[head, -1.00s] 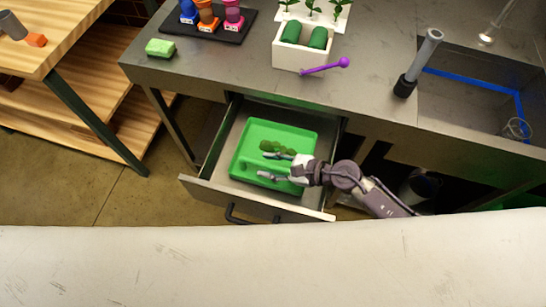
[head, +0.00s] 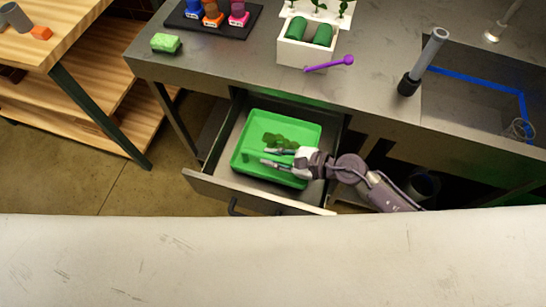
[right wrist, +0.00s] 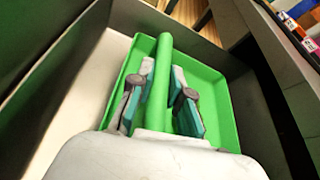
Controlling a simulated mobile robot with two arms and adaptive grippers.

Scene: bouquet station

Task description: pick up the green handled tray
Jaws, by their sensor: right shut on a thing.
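The green handled tray (head: 240,166) is in the open drawer (head: 207,184) under the counter. My right gripper (head: 267,156) reaches over the tray from the right. In the right wrist view, the tray's round green handle bar (right wrist: 162,85) runs between the two teal-padded fingers of my right gripper (right wrist: 160,100), which is shut on it. I cannot tell whether the tray touches the drawer floor. My left gripper is not in view.
Drawer walls stand close around the tray.

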